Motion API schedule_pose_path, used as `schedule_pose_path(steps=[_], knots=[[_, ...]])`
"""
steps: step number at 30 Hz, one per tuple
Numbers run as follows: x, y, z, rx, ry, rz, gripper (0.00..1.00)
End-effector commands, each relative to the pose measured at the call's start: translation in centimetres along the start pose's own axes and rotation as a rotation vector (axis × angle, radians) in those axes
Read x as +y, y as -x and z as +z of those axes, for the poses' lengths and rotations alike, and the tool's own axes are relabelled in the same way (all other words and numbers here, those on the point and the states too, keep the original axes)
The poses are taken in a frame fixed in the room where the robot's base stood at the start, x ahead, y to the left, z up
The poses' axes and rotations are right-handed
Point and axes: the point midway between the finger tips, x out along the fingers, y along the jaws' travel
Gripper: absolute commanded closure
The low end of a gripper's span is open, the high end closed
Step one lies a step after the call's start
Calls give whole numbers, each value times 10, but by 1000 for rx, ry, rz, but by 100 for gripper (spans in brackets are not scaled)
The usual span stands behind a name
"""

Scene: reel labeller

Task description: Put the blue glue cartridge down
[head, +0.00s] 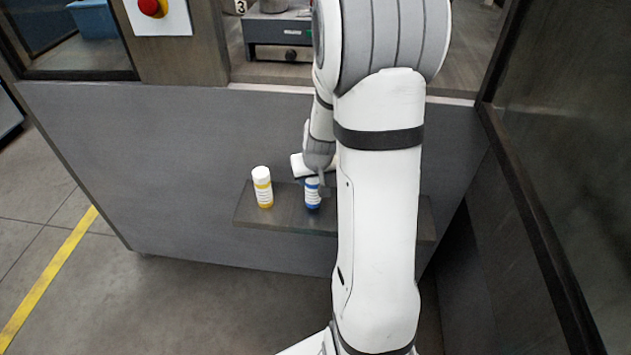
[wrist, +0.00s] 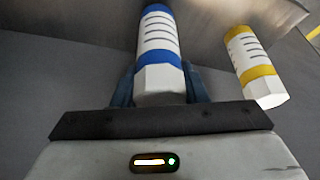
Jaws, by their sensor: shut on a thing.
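The blue glue cartridge (wrist: 158,50) has a white label, blue bands and a white end. In the wrist view it sits between the two dark fingers of my gripper (wrist: 158,88), which is shut on it. In the head view the blue cartridge (head: 312,196) is upright at the small shelf (head: 285,222), under my gripper (head: 315,178). My wrist and arm hide part of it and the shelf's right side. I cannot tell whether its base touches the shelf.
A yellow-banded cartridge (head: 262,187) stands upright on the shelf to the left, apart from the blue one; the wrist view shows it at right (wrist: 255,65). A grey panel (head: 180,165) rises behind the shelf. A dark frame (head: 540,230) stands at right.

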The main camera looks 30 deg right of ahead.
Motion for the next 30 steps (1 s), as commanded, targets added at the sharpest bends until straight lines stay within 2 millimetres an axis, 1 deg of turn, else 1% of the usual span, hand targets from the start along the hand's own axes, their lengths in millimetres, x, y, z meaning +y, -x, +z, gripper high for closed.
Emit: schedule_pose_path(steps=[1,2,9,13,14,15,21,30], knots=[[0,-9,4,-1,-2,0,88],[0,-11,4,0,-1,1,88],[0,-10,4,1,1,1,88],[0,-14,5,2,1,0,88],[0,-13,5,1,1,0,59],[0,-12,5,1,1,0,56],[-1,-12,5,1,1,0,39],[-1,-10,4,0,1,0,39]])
